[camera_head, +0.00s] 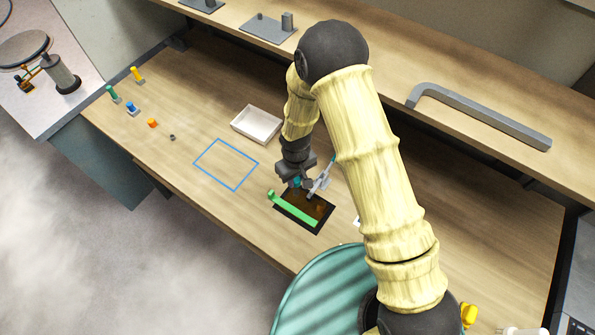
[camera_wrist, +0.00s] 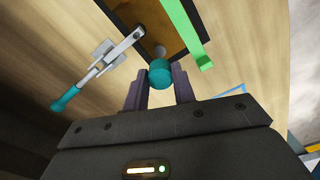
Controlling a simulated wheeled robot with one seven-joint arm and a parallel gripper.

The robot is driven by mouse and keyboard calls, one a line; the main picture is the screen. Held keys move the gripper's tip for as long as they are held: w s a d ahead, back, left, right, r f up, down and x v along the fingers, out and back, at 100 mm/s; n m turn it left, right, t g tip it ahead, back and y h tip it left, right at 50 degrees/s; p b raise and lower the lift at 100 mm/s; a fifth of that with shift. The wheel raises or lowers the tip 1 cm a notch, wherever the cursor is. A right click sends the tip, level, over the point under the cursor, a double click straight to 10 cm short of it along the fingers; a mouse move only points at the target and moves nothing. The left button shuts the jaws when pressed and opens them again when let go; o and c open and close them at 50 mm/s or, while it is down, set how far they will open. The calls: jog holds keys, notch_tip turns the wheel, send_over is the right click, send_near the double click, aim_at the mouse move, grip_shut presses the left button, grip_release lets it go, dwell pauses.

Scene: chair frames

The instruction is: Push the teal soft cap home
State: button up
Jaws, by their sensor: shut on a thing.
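The teal soft cap (camera_wrist: 161,75) is a short round piece between the two fingers of my gripper (camera_wrist: 162,92) in the wrist view. My gripper is shut on it. In the head view, my gripper (camera_head: 297,181) is low over the far-left edge of a dark brown panel (camera_head: 318,221), with a bit of teal showing at its fingers. A small grey round piece (camera_wrist: 159,51) shows just beyond the cap; I cannot tell whether they touch. A grey lever clamp with a teal handle (camera_wrist: 95,68) stands beside the panel; it also shows in the head view (camera_head: 322,180).
A bright green bar (camera_head: 292,208) runs along the panel, close to my gripper. A white tray (camera_head: 257,124) and a blue outlined square (camera_head: 226,165) lie to the left. Several small coloured pieces stand far left. A grey bent bar (camera_head: 480,113) lies on the rear shelf.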

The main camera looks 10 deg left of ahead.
aim_at(296, 192)
jog(key=shift+f, duration=0.1)
notch_tip(296, 192, down, 4)
jog(key=b, duration=0.4)
jog(key=shift+s+d+f, duration=0.1)
jog(key=shift+f, duration=0.1)
jog(key=shift+r, duration=0.1)
dwell(0.5)
dwell(0.3)
jog(key=shift+f+b, duration=1)
jog(key=shift+f, duration=0.3)
dwell(0.3)
jog(key=o, duration=1.1)
jog(key=shift+c, duration=0.2)
